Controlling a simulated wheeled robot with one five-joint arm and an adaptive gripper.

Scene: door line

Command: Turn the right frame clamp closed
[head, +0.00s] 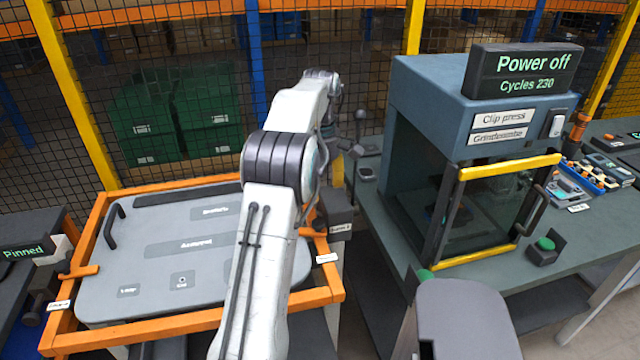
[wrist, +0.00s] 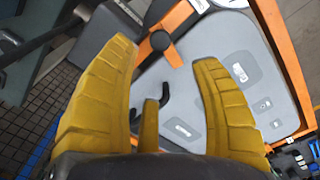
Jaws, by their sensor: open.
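The orange frame (head: 190,325) holds a grey panel (head: 190,245). The right frame clamp (head: 312,232) is an orange lever on the frame's right side, partly behind my arm. In the wrist view the clamp shows as a dark round knob (wrist: 160,41) with a short orange bar reaching towards the panel. My gripper (wrist: 160,55) is open and empty, its yellow fingers spread on either side of the clamp in that picture. Contact cannot be told. In the head view my gripper (head: 342,165) is small and partly hidden behind my arm. The left clamp (head: 78,272) is an orange lever across the frame's left side.
A blue-grey press (head: 425,130) with a yellow-edged door stands right on a bench (head: 575,270); its display (head: 525,72) reads "Power off". A dark joystick-like lever (head: 360,125) stands behind my gripper. A "Pinned" sign (head: 28,250) is at left. Mesh fencing closes the back.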

